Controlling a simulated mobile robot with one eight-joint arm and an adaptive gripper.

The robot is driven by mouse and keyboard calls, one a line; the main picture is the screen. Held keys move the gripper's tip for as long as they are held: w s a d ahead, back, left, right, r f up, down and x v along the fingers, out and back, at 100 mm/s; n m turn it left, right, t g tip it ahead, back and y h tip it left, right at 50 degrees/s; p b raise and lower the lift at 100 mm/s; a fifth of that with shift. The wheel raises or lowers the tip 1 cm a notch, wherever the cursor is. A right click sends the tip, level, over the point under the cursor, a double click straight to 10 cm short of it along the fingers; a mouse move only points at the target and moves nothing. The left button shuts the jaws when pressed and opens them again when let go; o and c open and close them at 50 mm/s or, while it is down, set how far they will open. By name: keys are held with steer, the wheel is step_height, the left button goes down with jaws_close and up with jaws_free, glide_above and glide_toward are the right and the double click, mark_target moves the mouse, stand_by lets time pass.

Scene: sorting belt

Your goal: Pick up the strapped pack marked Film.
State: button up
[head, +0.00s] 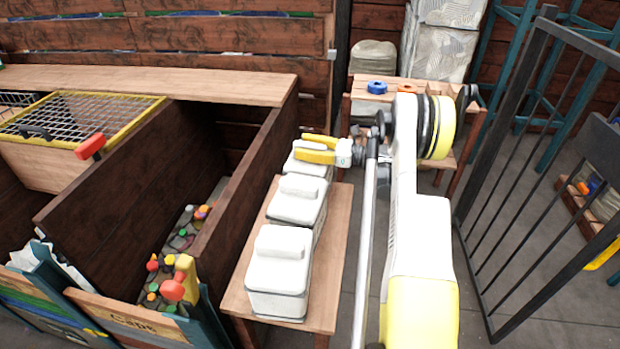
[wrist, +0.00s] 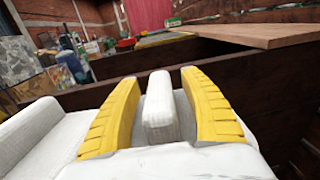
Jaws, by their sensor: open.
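Three white packs with raised grips on top stand in a row on a wooden bench: a near pack (head: 279,280), a middle pack (head: 297,206) and a far pack (head: 304,168). I cannot read the word Film on any of them. My gripper (head: 317,149) is at the far pack and hides part of its top. In the wrist view its yellow fingers (wrist: 160,88) are open, one on each side of the pack's raised white grip (wrist: 160,112). I see no clear sign of them pressing on it. Another white pack (wrist: 38,132) shows at the left.
The bench (head: 331,255) has a narrow bare strip right of the packs. A dark wooden bin wall (head: 245,190) stands close on their left. A bin marked Caps (head: 130,318) holds coloured items. A small table (head: 425,86) with tape rolls stands behind; a barred gate (head: 520,180) is at right.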

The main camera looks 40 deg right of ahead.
steer(key=shift+x, duration=1.1)
steer(key=shift+s, duration=0.1)
jaws_close()
steer(key=shift+r, duration=0.2)
